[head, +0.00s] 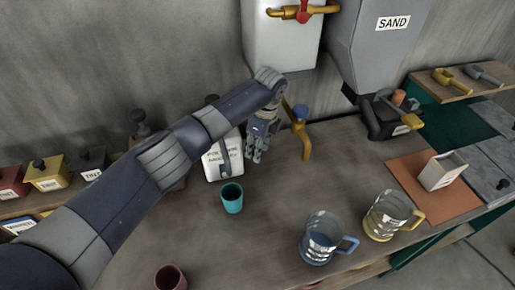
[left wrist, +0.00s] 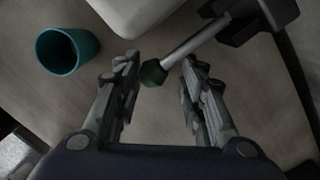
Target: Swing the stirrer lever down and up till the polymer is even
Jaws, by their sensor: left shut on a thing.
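A white polymer box (head: 213,168) with a black-lettered label stands on the bench below my left forearm, partly hidden by it. My left gripper (head: 257,150) is just right of the box and points down. In the left wrist view, the stirrer lever (left wrist: 208,36) is a grey rod with a dark green knob (left wrist: 153,73), running from a dark mount at upper right. The knob lies between the fingertips of my left gripper (left wrist: 160,78), which is shut on the lever end. The polymer inside is not visible. My right gripper is not in view.
A teal cup (head: 232,199) stands in front of the box. Glass jugs (head: 321,238) (head: 386,214) stand at front right. The sand hopper (head: 381,50) hangs at the back; tint boxes (head: 47,177) line the left.

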